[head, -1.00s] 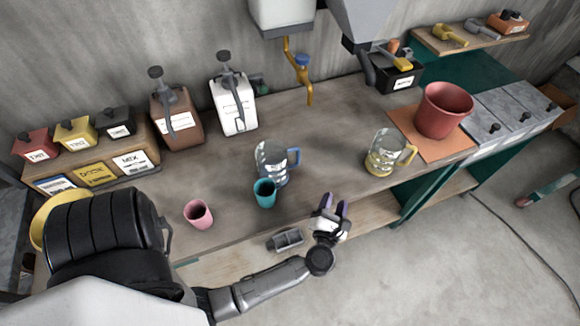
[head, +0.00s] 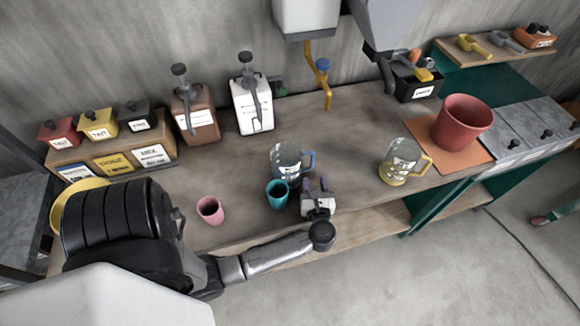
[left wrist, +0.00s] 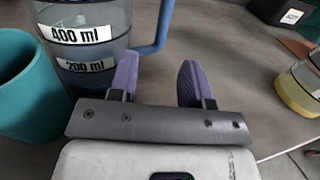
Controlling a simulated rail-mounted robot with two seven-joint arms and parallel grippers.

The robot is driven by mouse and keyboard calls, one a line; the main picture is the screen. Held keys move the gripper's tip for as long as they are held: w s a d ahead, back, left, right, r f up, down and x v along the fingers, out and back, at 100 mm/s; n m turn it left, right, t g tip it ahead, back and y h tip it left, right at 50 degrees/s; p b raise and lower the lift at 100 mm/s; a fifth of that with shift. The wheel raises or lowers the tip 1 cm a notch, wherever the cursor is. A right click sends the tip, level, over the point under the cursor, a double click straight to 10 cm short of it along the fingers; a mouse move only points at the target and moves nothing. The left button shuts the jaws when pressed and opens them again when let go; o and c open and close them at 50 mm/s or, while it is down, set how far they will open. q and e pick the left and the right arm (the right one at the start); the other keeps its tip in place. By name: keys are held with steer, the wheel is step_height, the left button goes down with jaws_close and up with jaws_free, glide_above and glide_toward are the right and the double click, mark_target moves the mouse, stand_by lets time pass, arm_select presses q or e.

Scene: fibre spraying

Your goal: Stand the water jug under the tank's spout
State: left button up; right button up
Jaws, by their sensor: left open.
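The water jug (head: 290,163), clear with a blue tint and a blue handle, stands upright on the bench behind the teal cup (head: 278,194). In the left wrist view the jug (left wrist: 85,45) carries "400 ml" and "200 ml" labels, and its blue handle (left wrist: 152,42) lies just beyond my left finger. The tank (head: 307,15) hangs on the wall, with a yellow spout (head: 327,92) and blue valve below it. My left gripper (head: 316,184) is open and empty, low over the bench, just right of the teal cup and in front of the jug's handle. My right gripper is not in view.
A pink cup (head: 210,210) stands at front left. A jug with a yellow handle (head: 400,162) stands to the right, near a red pot (head: 463,122). Two pump dispensers, one brown (head: 197,115) and one white (head: 252,106), stand at the back. The bench below the spout looks clear.

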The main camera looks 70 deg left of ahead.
mark_target(312, 166)
arm_select(q)
steer(key=shift+p+x, duration=0.45)
steer(key=shift+x, duration=2.6)
steer(key=shift+c, duration=0.2)
jaws_close()
